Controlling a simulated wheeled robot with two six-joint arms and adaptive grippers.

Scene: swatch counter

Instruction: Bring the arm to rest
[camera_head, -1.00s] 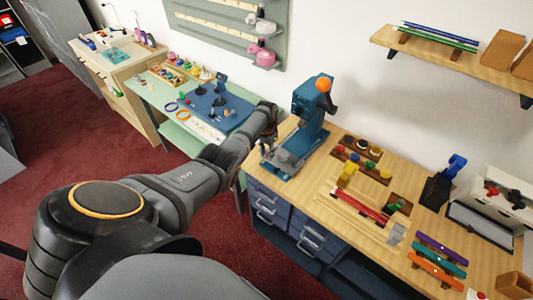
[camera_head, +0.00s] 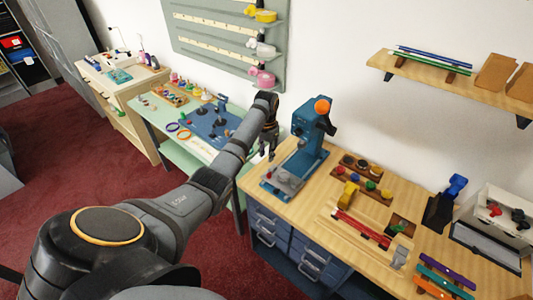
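My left arm reaches from the lower left up to the gap between the green table and the wooden counter. My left gripper (camera_head: 268,145) hangs at its end, pointing down, just left of the blue press (camera_head: 308,140) with the orange knob. Its fingers are small and dark here, and I cannot tell whether they are apart or closed. I see no object clearly held in it. My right gripper is not in view.
The wooden counter (camera_head: 290,215) carries the press, a wooden tray (camera_head: 366,176) of coloured knobs, a red bar (camera_head: 360,228) and a blue stand (camera_head: 444,202). The green table (camera_head: 150,112) holds a blue mat (camera_head: 212,128). A wall shelf (camera_head: 440,80) is upper right. Red carpet is clear at left.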

